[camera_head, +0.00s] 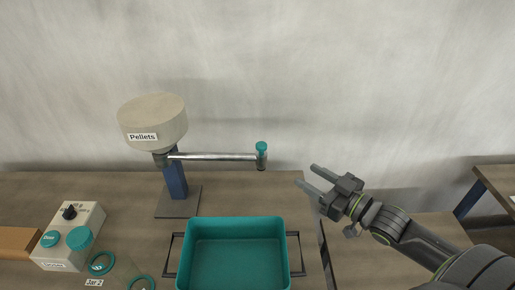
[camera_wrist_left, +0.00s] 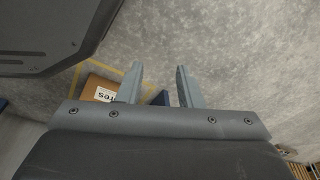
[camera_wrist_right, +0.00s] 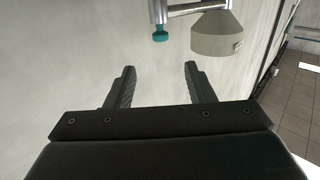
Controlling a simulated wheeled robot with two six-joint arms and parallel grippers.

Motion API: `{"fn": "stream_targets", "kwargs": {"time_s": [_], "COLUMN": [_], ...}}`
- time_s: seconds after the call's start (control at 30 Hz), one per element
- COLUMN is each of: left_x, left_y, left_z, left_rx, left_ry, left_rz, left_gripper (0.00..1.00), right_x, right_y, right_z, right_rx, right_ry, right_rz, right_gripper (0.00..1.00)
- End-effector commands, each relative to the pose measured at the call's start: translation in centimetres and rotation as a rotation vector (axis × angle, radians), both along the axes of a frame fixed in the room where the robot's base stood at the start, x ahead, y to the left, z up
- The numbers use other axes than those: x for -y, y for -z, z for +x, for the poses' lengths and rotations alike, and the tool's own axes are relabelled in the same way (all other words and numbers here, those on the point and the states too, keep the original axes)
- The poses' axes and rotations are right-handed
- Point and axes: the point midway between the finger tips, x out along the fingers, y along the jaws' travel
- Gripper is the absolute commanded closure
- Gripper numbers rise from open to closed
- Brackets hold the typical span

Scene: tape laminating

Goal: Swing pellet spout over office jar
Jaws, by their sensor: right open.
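The pellet dispenser (camera_head: 153,122) is a beige drum labelled "Pellets" on a blue post at the back left of the table. Its metal spout arm (camera_head: 215,156) reaches right and ends in a tip with a teal knob (camera_head: 262,147). My right gripper (camera_head: 305,175) is open and empty, to the right of the knob and a little lower, apart from it. In the right wrist view the knob (camera_wrist_right: 160,33) and drum (camera_wrist_right: 215,35) show beyond the open fingers. Below are teal jar rims (camera_head: 101,263), one by a "Jar 2" label. My left gripper (camera_wrist_left: 160,85) is open and empty, pointing at the floor.
A teal tray (camera_head: 237,222) with dark side handles stands at the front middle, below the spout tip. A beige control box (camera_head: 68,235) with a black knob and teal buttons sits at the left. The table right of the dispenser base is clear behind the tray.

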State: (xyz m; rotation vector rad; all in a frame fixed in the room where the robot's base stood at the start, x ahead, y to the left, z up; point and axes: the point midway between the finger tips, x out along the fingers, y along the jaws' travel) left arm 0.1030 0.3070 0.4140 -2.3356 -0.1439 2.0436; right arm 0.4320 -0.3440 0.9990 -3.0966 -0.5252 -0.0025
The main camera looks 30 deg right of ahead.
Motion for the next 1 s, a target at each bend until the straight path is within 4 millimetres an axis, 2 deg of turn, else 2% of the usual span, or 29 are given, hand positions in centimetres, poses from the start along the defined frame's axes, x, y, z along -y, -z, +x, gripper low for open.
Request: {"fn": "stream_targets", "kwargs": {"time_s": [0.1,0.23,0.37,0.63,1.0], "left_x": [0.0,0.0,0.0,0.1,0.1], "left_y": [1.3,2.9,3.8,5.1,5.8], "left_z": [-2.5,-3.8,-3.5,-0.8,-1.7], "left_rx": [-0.034,-0.054,-0.05,-0.01,-0.024], "left_ry": [-0.007,-0.011,-0.01,-0.003,-0.005], "left_rz": [-0.001,-0.001,-0.001,-0.001,-0.002], "left_gripper": [0.67,0.67,0.67,0.67,0.67], "right_x": [-0.4,-1.0,-1.5,-2.7,-4.6], "right_y": [0.2,0.4,0.3,0.1,-0.1], "right_z": [1.0,2.6,4.2,7.7,13.1], "right_rx": [0.005,0.005,0.005,0.004,0.002], "right_ry": [0.0,-0.002,0.002,0.001,0.001], "right_rz": [0.001,0.0,0.003,0.004,0.005], "right_gripper": [0.51,0.51,0.51,0.51,0.51]}}
